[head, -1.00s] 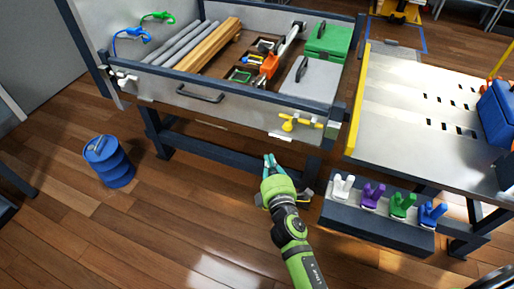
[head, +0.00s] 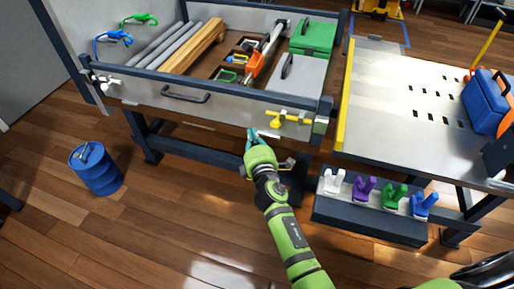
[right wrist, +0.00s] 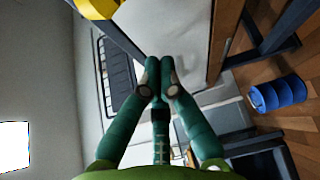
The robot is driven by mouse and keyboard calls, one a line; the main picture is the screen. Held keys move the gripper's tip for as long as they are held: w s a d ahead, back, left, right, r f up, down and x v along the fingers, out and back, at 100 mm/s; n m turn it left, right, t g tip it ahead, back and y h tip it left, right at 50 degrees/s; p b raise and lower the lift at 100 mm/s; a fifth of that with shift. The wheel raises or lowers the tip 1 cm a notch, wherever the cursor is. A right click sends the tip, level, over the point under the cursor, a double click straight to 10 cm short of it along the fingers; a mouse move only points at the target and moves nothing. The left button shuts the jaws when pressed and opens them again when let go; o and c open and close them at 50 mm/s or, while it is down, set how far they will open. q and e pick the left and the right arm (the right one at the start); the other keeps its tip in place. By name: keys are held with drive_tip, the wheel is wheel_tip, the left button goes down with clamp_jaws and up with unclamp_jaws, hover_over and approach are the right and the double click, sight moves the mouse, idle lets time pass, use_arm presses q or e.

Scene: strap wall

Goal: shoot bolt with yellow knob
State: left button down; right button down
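The yellow bolt (head: 293,119) is mounted on the front of the drawer-like tray, near its right corner. Its round yellow knob (head: 275,123) is at the left end of the bolt. A yellow rounded part (right wrist: 97,8), likely the knob, is cut off at the top of the right wrist view. My right gripper (head: 251,137) is just left of and below the knob, apart from it. In the right wrist view my right gripper (right wrist: 159,75) has its teal fingers together with nothing between them. My left gripper is not in view.
The tray front (head: 150,92) carries a dark handle (head: 187,95) and a white-knobbed fitting (head: 105,84) at the left. A steel table (head: 385,120) with a yellow edge stands right. Below it is a rack (head: 365,215) with coloured pegs. A blue barrel (head: 96,170) stands on the floor.

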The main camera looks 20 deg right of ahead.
sight(275, 124)
use_arm(q)
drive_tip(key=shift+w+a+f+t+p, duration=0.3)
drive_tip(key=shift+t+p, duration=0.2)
drive_tip(key=shift+p, duration=0.5)
use_arm(e)
drive_tip(key=shift+w+d+r, duration=0.1)
drive_tip(key=shift+d+r, duration=0.1)
drive_tip(key=shift+d, duration=0.75)
drive_tip(key=shift+w+d+r, duration=0.1)
drive_tip(key=shift+d+r, duration=0.05)
drive_tip(key=shift+d, duration=0.8)
use_arm(q)
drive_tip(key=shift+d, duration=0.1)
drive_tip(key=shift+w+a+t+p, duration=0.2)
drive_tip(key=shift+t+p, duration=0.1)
drive_tip(key=shift+p, duration=0.3)
use_arm(e)
drive_tip(key=s+d, duration=0.1)
drive_tip(key=d, duration=0.1)
drive_tip(key=s+d, duration=0.1)
drive_tip(key=shift+s+d, duration=0.3)
drive_tip(key=shift+d, duration=0.1)
